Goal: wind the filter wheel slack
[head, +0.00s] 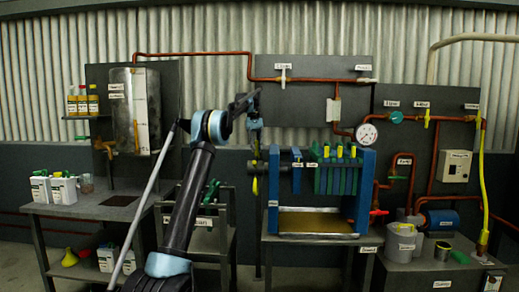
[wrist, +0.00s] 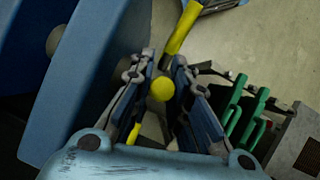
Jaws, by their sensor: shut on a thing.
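The filter press (head: 278,195) stands on the middle bench, a blue frame with blue and green plates. Its wheel shows at the frame's left end as a narrow yellow part (head: 255,187), edge-on and partly hidden by my gripper (head: 255,148). In the wrist view the wheel is a slanting yellow bar (wrist: 182,28) with a round yellow knob (wrist: 162,89). My gripper (wrist: 162,94) is shut on the yellow wheel, its fingers on both sides of the knob. The fingers hide part of the bar.
The press's blue end plates (wrist: 95,70) lie close to my gripper's left in the wrist view. Green-handled tools (wrist: 234,108) in a rack are at its right; the rack (head: 205,222) stands left of the press.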

